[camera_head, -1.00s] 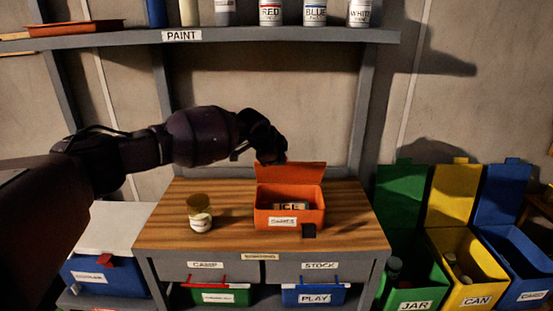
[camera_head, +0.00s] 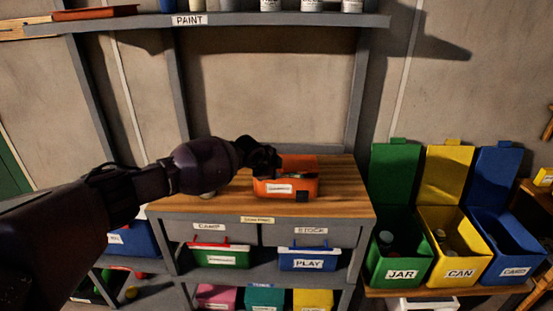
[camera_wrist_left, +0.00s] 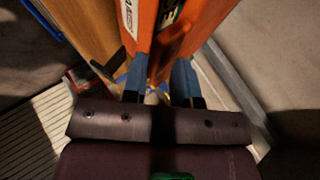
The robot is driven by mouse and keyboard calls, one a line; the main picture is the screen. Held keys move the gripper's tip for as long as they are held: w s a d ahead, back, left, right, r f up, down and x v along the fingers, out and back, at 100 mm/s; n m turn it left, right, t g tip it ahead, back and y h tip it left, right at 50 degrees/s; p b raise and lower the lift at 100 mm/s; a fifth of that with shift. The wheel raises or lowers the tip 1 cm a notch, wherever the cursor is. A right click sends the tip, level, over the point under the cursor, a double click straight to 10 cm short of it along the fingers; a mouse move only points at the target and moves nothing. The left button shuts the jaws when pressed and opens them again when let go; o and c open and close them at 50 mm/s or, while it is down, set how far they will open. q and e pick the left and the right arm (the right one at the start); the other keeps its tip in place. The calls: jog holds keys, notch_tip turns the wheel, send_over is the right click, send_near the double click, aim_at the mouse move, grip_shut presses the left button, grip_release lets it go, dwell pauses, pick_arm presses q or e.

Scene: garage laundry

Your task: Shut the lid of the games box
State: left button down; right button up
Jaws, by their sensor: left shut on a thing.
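The orange games box (camera_head: 272,188) stands on the wooden bench top, its label too blurred to read for certain. Its orange lid (camera_head: 305,162) is up and tilted at the back, not flat on the box. Something dark and pale shows inside under it. My left gripper (camera_head: 272,160) is at the left part of the lid and hides some of it. In the left wrist view the blue-tipped fingers of my left gripper (camera_wrist_left: 164,80) are shut on the orange lid (camera_wrist_left: 168,60) between them. My right gripper is not in view.
A pale jar (camera_head: 207,194) on the bench is mostly hidden behind my left arm. The bench (camera_head: 345,185) is clear right of the box. Open green (camera_head: 390,250), yellow (camera_head: 440,255) and blue (camera_head: 510,240) bins stand at the right. The paint shelf (camera_head: 290,22) is above.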

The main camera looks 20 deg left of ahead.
pick_arm(q)
jog(key=shift+s+d+f, duration=0.1)
jog(key=shift+s+f, duration=0.1)
jog(key=shift+f, duration=0.5)
jog(key=shift+s+f, duration=0.15)
jog(key=shift+f, duration=0.55)
jog(key=c, duration=1.2)
grip_release()
jog(key=shift+w, duration=0.1)
jog(key=shift+s+r, duration=0.3)
jog(key=shift+r, duration=0.15)
jog(key=v, duration=0.9)
jog(key=shift+s+a+r+p, duration=0.15)
jog(key=shift+s+a+p, duration=0.1)
jog(key=shift+p, duration=0.05)
